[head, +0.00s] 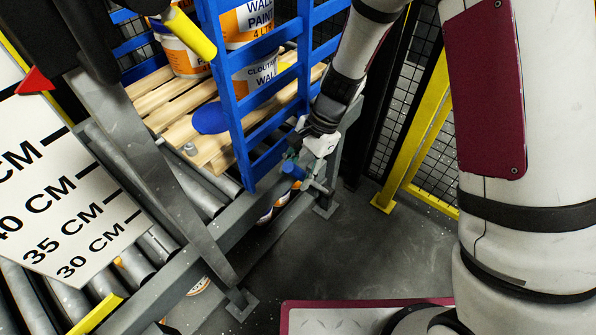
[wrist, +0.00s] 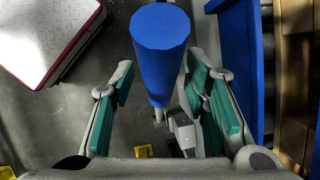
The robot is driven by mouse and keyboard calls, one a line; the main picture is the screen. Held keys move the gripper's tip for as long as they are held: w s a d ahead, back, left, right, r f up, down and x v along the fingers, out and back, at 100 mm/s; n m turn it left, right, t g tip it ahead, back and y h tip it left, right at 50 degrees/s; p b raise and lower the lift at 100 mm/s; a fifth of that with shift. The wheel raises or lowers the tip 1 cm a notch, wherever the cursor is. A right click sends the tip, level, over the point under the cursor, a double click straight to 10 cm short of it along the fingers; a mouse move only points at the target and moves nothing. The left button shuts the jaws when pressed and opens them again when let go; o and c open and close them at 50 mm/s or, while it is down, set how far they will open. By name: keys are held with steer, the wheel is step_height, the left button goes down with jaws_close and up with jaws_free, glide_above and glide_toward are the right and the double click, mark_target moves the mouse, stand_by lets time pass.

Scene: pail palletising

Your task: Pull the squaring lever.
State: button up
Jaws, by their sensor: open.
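The squaring lever shows as a blue handle (wrist: 160,45) on a thin metal rod. In the wrist view the handle stands between the two green-padded fingers of my gripper (wrist: 158,88), which is open with a gap on the left side. The right finger is close to the handle; whether it touches I cannot tell. In the head view the blue handle (head: 293,169) is small, beside the conveyor's frame, with my gripper (head: 308,160) right at it. The lever's lower mount is partly hidden.
A blue ladder-like gate (head: 250,105) stands beside a wooden pallet (head: 175,98) with paint pails (head: 185,55). A roller conveyor (head: 190,180) and a height scale board (head: 60,190) lie left. A yellow-framed mesh fence (head: 418,150) stands right. Grey floor (head: 345,245) is clear between.

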steer(key=shift+f, duration=0.1)
steer(key=shift+c, duration=0.6)
jaws_close()
